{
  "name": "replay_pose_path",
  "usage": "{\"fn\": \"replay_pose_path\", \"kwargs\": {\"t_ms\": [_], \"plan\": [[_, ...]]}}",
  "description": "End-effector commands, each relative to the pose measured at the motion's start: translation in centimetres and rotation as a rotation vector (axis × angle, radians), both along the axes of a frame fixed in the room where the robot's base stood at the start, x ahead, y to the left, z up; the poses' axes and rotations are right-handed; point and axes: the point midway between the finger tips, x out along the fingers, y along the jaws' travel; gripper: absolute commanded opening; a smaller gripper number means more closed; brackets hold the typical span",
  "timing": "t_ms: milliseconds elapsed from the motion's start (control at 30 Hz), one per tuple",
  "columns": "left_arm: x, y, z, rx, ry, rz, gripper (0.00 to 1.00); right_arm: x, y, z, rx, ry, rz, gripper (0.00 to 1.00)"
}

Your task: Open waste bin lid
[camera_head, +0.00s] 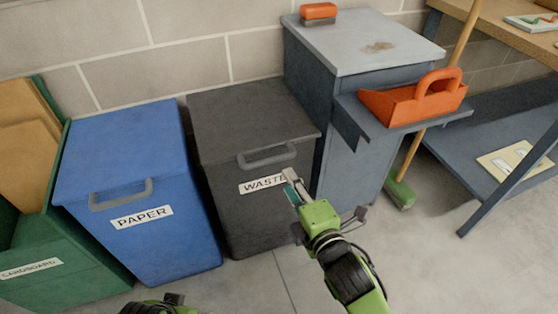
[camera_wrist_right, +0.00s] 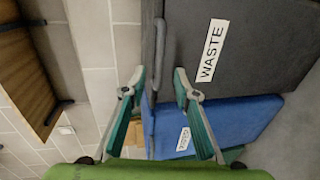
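The dark grey waste bin (camera_head: 253,206) stands in the middle of the head view with its lid (camera_head: 250,117) down. The lid's grey handle (camera_head: 267,155) is at the front edge, above the WASTE label (camera_head: 260,184). My right gripper (camera_head: 291,186) is in front of the bin, just below and right of the handle, overlapping the label's right end. In the right wrist view its two fingers (camera_wrist_right: 158,78) are apart with nothing held. The handle (camera_wrist_right: 167,42) appears ahead, roughly between the fingertips; contact is not visible. My left gripper (camera_head: 165,303) shows only partly at the bottom edge.
The blue paper bin (camera_head: 165,247) stands close on the left, with a green cardboard bin (camera_head: 70,272) beyond. A grey cabinet (camera_head: 355,180) stands right of the waste bin, with an orange dustpan (camera_head: 395,106) on its side shelf. Floor in front is clear.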

Motion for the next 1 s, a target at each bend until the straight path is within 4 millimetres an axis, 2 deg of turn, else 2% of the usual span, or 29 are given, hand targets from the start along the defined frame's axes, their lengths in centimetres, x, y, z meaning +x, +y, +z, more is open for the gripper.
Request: {"fn": "replay_pose_path", "kwargs": {"t_ms": [267, 500, 700, 967, 1000], "plan": [[-1.0, 0.2, 3.6, -0.001, -0.023, 0.002, 0.54, 5.8, 1.8, -1.3, 0.003, -0.001, -0.002, 0.28], [-1.1, 0.2, 2.8, -0.001, -0.022, 0.002, 0.54, 9.4, 3.1, -2.2, 0.004, 0.0, -0.001, 0.28], [-1.1, 0.2, 2.5, -0.001, -0.022, 0.002, 0.54, 10.7, 3.5, -2.4, 0.002, 0.002, 0.0, 0.28], [-1.1, 0.2, 2.5, -0.001, -0.022, 0.002, 0.54, 10.9, 3.5, -2.4, 0.002, 0.001, 0.0, 0.28], [-1.1, 0.2, 2.5, -0.001, -0.022, 0.002, 0.54, 10.9, 3.5, -2.4, 0.002, 0.001, 0.0, 0.25]]}}
